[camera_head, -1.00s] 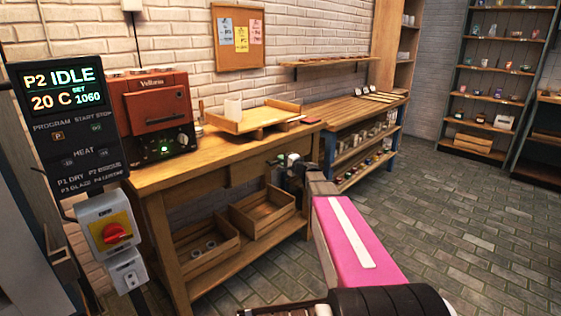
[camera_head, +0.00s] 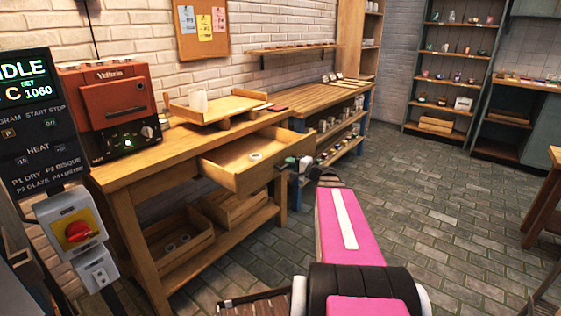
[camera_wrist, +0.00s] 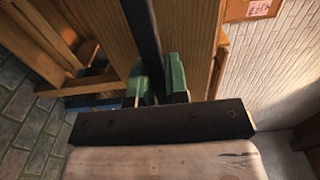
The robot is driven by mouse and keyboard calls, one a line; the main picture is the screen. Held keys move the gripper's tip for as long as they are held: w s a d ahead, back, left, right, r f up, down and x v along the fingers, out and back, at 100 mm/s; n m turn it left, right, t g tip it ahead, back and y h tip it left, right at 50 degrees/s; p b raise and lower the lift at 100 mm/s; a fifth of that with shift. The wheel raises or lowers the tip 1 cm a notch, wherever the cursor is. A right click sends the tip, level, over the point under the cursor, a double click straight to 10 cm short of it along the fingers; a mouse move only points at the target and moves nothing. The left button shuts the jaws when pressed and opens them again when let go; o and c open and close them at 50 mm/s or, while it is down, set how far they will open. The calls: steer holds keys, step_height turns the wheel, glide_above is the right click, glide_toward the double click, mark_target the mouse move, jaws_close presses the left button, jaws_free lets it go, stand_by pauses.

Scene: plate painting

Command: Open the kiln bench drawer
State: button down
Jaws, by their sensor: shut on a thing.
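The kiln bench drawer (camera_head: 240,176) is pulled well out from the wooden kiln bench (camera_head: 130,174), and its inside shows from above. A small pale ring-like thing (camera_head: 255,156) lies in it. My gripper (camera_head: 297,162) is at the drawer's front face. In the wrist view, the green fingers of my gripper (camera_wrist: 160,84) are shut on a dark bar handle (camera_wrist: 143,35) that runs along the wooden drawer front (camera_wrist: 185,40). In the head view the handle is hidden by my gripper and arm.
A red-brown kiln (camera_head: 108,105) and a wooden tray (camera_head: 222,112) stand on the bench. Open boxes (camera_head: 178,243) sit on its lower shelf. A second bench (camera_head: 330,98) stands beyond. The tiled floor (camera_head: 430,210) to the right is clear.

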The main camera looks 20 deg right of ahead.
steer(key=shift+v, duration=2.15)
steer(key=c, duration=1.1)
jaws_free()
steer(key=v, duration=1.1)
steer(key=shift+w+a, duration=0.1)
steer(key=shift+a, duration=0.05)
steer(key=s+a+f+n+g+h, duration=0.2)
steer(key=a+f+n+g+h, duration=0.1)
steer(key=a+f+g, duration=0.2)
steer(key=s+a+f+n+g+h, duration=0.3)
steer(key=a+f+n+g+h, duration=0.1)
steer(key=a+f, duration=0.3)
steer(key=s+a+f+n+g+h, duration=0.2)
steer(key=a+f+g, duration=0.3)
steer(key=a, duration=0.4)
steer(key=shift+s+a+f+n+g+h, duration=0.1)
steer(key=shift+s+f+n+g+h, duration=0.05)
steer(key=shift+f+n+h, duration=0.3)
steer(key=shift+s+a+f+n+g+h, duration=0.15)
steer(key=shift+f+n+h, duration=0.2)
steer(key=shift+n, duration=0.1)
